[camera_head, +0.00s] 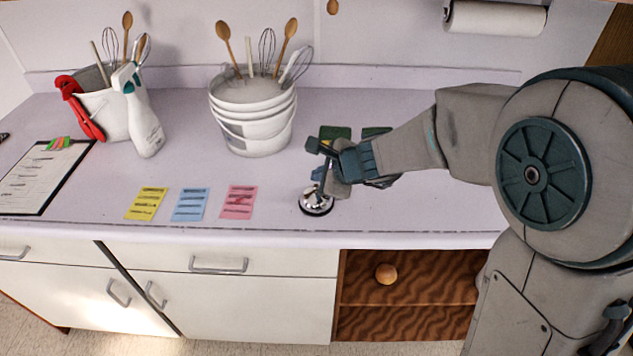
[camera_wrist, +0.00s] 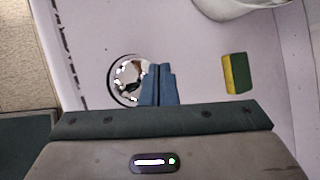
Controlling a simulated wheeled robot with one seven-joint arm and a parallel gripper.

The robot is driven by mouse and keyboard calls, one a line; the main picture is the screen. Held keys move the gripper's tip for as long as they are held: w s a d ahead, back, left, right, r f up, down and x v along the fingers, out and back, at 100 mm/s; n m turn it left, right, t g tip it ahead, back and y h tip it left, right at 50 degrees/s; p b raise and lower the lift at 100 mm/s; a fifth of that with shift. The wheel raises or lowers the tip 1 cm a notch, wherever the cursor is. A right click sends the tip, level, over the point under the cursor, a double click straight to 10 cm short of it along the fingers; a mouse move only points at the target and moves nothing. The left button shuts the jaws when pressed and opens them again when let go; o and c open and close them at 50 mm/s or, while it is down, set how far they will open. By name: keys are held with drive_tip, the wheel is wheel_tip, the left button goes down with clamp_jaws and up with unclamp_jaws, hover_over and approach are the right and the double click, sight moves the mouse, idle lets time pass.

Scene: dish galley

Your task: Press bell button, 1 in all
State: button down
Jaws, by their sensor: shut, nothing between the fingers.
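The bell (camera_head: 316,203) is a silver dome on a dark base, standing on the counter near its front edge. In the wrist view the bell (camera_wrist: 126,80) lies just beyond and left of my fingertips, which partly cover it. My gripper (camera_head: 319,174) is above the bell in the head view, with its blue fingers pointing down. In the wrist view the fingers of my gripper (camera_wrist: 159,72) are together with nothing between them. The bell's button is hidden or too small to make out, and I cannot tell whether the fingers touch it.
Yellow (camera_head: 147,203), blue (camera_head: 190,204) and pink (camera_head: 239,202) notes lie left of the bell. A white bucket (camera_head: 252,125) with utensils stands behind. A green and yellow sponge (camera_wrist: 236,74) lies right of my fingers in the wrist view. A spray bottle (camera_head: 146,125) and clipboard (camera_head: 40,180) are farther left.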

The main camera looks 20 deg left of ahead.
wheel_tip(320, 180, up, 5)
drive_tip(key=p, duration=0.4)
idle(0.3)
idle(0.6)
drive_tip(key=s+d+r+n+h, duration=0.1)
drive_tip(key=s+d+n+h, duration=0.1)
drive_tip(key=s+d+n, duration=0.3)
drive_tip(key=s+d+r+n+g+h, duration=0.1)
drive_tip(key=s+d+n, duration=0.4)
drive_tip(key=d, duration=0.9)
drive_tip(key=s+d+r+n+g+h, duration=0.1)
drive_tip(key=s+d+n+h, duration=0.3)
drive_tip(key=s+d, duration=0.5)
drive_tip(key=shift+d+r+n+h, duration=0.35)
drive_tip(key=shift+r+n, duration=0.4)
drive_tip(key=shift+n, duration=0.25)
